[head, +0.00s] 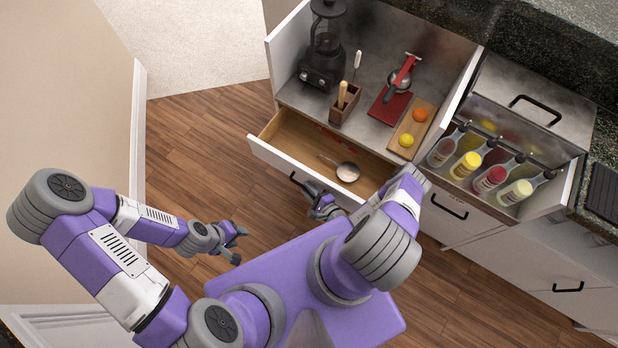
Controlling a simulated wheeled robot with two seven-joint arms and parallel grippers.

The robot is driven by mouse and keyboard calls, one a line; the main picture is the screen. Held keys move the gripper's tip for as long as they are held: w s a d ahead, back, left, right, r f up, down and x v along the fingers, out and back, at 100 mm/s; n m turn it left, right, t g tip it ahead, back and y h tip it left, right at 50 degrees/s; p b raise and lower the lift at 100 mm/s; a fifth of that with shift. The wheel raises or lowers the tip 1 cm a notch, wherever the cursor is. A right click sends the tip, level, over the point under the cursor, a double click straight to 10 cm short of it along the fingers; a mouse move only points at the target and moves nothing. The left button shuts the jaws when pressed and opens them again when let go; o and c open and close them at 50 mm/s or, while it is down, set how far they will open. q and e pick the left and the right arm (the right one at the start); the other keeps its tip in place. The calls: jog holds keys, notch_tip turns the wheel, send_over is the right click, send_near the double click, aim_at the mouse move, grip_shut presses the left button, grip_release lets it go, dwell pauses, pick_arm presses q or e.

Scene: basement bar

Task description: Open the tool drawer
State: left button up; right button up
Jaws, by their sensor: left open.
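The tool drawer (294,175) is pulled out below the counter, with a white front and a wooden inside. A ladle-like tool (347,173) with a round bowl lies in it, and a small part of something red shows near its back. A dark handle (293,177) is on the drawer front. My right gripper (314,190) is in front of the drawer front, close to the handle; whether it touches it or is shut is not clear. My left gripper (240,241) is open and empty, over the floor to the left of my body.
On the counter (370,50) stand a black blender (324,55), a wooden utensil holder (344,103), a red press (402,78) and a board (397,141) with orange and yellow fruit. Several bottles (467,163) stand in a bin at right. Wooden floor at left is free.

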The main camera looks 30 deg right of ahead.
jog(key=p+v, duration=0.1)
jog(key=v, duration=0.6)
jog(key=shift+s, duration=0.25)
dwell(0.4)
jog(key=w+a+r+n+g+y, duration=0.1)
jog(key=a+r+n+g+y, duration=0.25)
jog(key=a+y, duration=0.35)
jog(key=s+a+r+n+g+y, duration=0.2)
jog(key=s+a+r+n+g, duration=0.5)
jog(key=n+g, duration=0.6)
jog(key=w+d+r+n+t+h, duration=0.2)
jog(key=w+d+r+n+h, duration=0.1)
jog(key=r+h, duration=0.3)
jog(key=shift+w+h, duration=0.85)
jog(key=shift+h, duration=0.15)
